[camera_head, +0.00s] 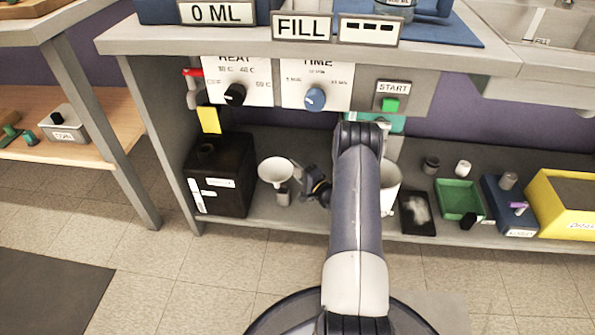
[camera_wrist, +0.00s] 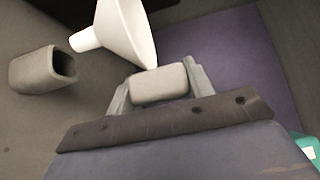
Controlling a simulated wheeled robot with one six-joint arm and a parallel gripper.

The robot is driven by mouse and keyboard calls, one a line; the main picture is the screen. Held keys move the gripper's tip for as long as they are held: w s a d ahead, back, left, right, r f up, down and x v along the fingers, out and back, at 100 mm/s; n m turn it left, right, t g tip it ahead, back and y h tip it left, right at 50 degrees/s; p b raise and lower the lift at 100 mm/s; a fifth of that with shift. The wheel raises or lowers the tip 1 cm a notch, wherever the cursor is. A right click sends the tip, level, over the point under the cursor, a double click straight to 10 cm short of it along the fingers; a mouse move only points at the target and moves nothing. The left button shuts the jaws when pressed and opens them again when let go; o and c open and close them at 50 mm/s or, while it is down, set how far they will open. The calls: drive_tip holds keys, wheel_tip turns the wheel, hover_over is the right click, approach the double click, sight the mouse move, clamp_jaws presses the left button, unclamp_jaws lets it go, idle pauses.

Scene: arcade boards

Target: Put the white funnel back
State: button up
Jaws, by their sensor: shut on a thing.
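The white funnel (camera_head: 279,170) is on the lower shelf side, wide mouth up, just over a small grey holder (camera_head: 283,194). My gripper (camera_head: 313,184) is right beside it, to its right. In the wrist view, my gripper (camera_wrist: 158,86) is shut on a pale grey block that seems to be the funnel's grip. The funnel (camera_wrist: 128,30) shows there with its spout pointing toward the open mouth of the grey holder (camera_wrist: 42,70). The spout tip looks apart from the holder's opening and outside it. Where the grip joins the funnel is not clear.
A black canister (camera_head: 220,178) stands left of the funnel. A white container (camera_head: 390,188) is partly behind my arm. A black tray (camera_head: 416,212), green tray (camera_head: 459,199) and yellow box (camera_head: 562,204) lie to the right. The counter overhangs the shelf.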

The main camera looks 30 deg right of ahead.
drive_tip(key=shift+f, duration=0.5)
drive_tip(key=shift+f, duration=0.1)
drive_tip(key=o, duration=1.1)
drive_tip(key=shift+r, duration=0.25)
drive_tip(key=p+v, duration=0.1)
drive_tip(key=v, duration=0.3)
drive_tip(key=p+v, duration=0.2)
drive_tip(key=v, duration=0.2)
drive_tip(key=p+v, duration=0.1)
drive_tip(key=v, duration=0.3)
drive_tip(key=shift+r, duration=0.35)
